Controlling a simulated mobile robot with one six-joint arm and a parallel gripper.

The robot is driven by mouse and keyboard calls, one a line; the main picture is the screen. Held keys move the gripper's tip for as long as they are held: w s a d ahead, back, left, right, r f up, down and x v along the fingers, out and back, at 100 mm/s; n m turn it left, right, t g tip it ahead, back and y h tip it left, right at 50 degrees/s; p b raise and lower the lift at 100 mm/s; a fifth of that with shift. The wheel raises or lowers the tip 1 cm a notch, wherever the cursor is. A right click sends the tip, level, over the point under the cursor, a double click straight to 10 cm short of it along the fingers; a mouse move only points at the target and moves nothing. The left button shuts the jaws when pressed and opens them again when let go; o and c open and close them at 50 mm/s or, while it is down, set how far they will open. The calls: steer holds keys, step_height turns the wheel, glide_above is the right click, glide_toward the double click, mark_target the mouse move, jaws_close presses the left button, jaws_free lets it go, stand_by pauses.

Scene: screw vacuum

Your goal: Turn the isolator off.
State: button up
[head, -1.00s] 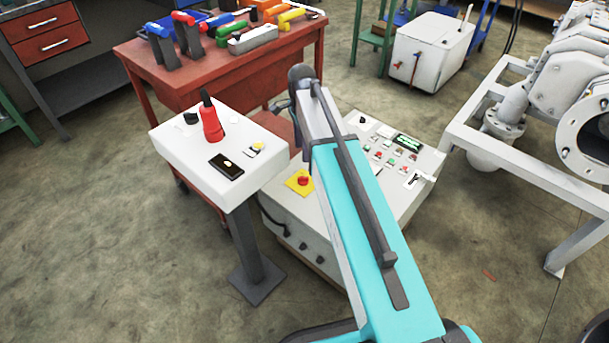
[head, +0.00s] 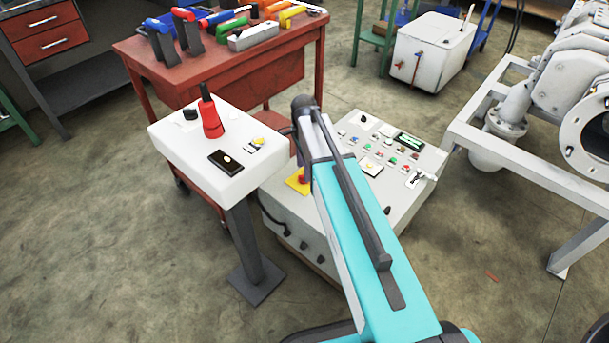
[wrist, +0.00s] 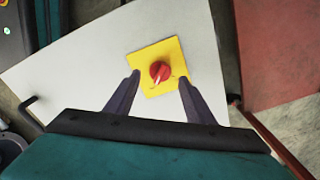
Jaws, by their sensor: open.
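The isolator is a red rotary knob (wrist: 160,72) on a square yellow plate (wrist: 148,58), fixed to the white side of the control cabinet (wrist: 75,72). In the head view the yellow plate (head: 297,182) is partly hidden behind my arm. My gripper (wrist: 158,82) is open in the wrist view. Its two dark fingers point toward the plate, one on each side of the knob, with gaps on both sides. I cannot tell how far the fingertips are from the panel. A pale mark shows on the knob's lower part. In the head view my gripper is hidden behind my arm.
A white pedestal box (head: 205,150) with a red joystick stands left of the cabinet. A red workbench (head: 240,75) with tools is behind. A handle (wrist: 32,104) sticks out at the panel's left in the wrist view. A pipe frame (head: 520,165) stands at the right.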

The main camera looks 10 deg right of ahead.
steer(key=shift+f, duration=1.75)
steer(key=c, duration=1.1)
steer(key=shift+o, duration=0.2)
